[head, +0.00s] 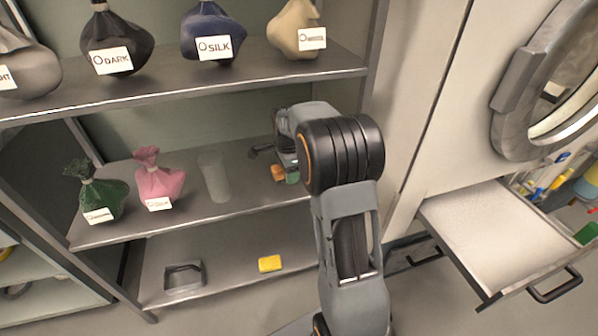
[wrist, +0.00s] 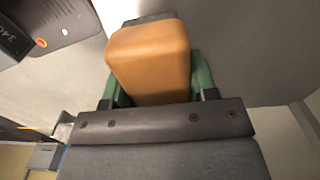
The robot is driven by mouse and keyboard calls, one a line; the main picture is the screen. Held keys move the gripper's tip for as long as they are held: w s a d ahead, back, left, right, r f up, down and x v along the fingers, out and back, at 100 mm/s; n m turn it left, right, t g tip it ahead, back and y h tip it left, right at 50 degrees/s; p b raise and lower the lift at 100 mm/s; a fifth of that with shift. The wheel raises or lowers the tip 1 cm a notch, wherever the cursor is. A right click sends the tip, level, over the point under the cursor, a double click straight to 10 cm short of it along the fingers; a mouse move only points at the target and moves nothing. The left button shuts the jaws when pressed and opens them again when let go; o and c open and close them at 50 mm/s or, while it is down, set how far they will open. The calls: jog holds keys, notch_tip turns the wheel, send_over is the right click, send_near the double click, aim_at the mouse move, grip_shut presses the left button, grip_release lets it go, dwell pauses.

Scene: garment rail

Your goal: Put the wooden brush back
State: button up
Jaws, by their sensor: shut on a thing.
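My gripper (wrist: 150,85) is shut on the wooden brush (wrist: 150,60), which shows in the wrist view as an orange-brown block between two green fingers. A small dark edge shows at the block's far end; bristles cannot be made out. In the head view my gripper (head: 287,174) is at the right part of the middle shelf (head: 235,202), partly hidden by my arm. A bit of the orange brush (head: 278,172) shows there. I cannot tell whether the brush touches the shelf.
A clear cylinder (head: 213,177), a pink bag (head: 157,180) and a green bag (head: 97,193) stand left on that shelf. Below are a dark open frame (head: 183,277) and a yellow block (head: 270,264). Labelled bags line the upper shelf (head: 200,84). An open drawer (head: 500,235) juts out right.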

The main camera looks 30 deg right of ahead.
jog(key=shift+w+f, duration=0.15)
jog(key=shift+f, duration=0.7)
jog(key=shift+w+f, duration=0.15)
jog(key=shift+f, duration=0.65)
jog(key=shift+f, duration=0.15)
jog(key=shift+f, duration=0.15)
jog(key=o, duration=0.9)
jog(key=shift+b, duration=0.45)
